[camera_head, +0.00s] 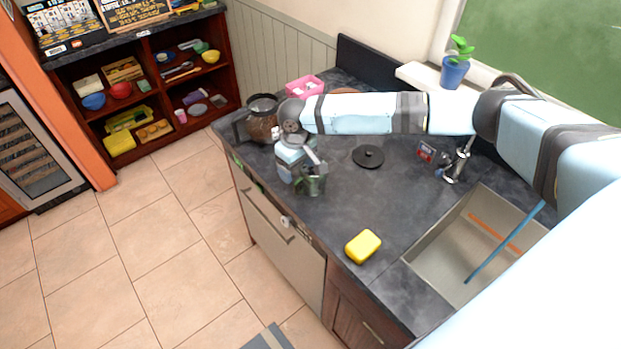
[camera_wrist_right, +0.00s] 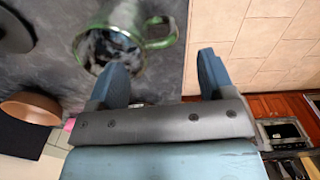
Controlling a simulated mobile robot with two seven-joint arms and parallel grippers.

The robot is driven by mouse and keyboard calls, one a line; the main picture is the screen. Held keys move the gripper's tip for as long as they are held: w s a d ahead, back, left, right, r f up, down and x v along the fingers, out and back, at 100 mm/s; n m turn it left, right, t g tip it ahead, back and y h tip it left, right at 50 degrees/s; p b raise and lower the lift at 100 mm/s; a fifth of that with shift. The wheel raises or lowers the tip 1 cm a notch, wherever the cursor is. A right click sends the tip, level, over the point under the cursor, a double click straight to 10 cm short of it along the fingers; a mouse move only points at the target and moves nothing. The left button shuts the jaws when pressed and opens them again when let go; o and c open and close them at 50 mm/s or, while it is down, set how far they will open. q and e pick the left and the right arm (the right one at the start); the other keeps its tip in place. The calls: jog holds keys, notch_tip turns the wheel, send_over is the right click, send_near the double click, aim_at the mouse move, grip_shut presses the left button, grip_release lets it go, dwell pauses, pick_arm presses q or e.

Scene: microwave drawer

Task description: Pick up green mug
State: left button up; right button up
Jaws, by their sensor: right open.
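The green mug (camera_head: 311,184) stands on the dark countertop, partly hidden by my right gripper (camera_head: 314,164). In the right wrist view the mug (camera_wrist_right: 112,42) looks like green glass, and its handle points right, toward the space in front of the fingers. My right gripper (camera_wrist_right: 163,80) is open, with its two blue fingers apart and nothing between them. The mug's handle is just beyond the fingertips; I cannot tell whether the left finger touches the mug. My left gripper is not in view.
A black lid (camera_head: 368,157) lies to the right. A yellow sponge (camera_head: 363,246) is near the front edge, beside the sink (camera_head: 437,263). A pink container (camera_head: 304,88) is at the back.

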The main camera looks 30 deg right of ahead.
aim_at(299, 179)
jog(key=f, duration=0.1)
jog(key=f+p, duration=0.1)
jog(key=f, duration=0.1)
jog(key=shift+s+f, duration=0.3)
jog(key=shift+f, duration=0.65)
jog(key=c, duration=1)
jog(key=shift+r, duration=0.1)
jog(key=shift+c, duration=0.5)
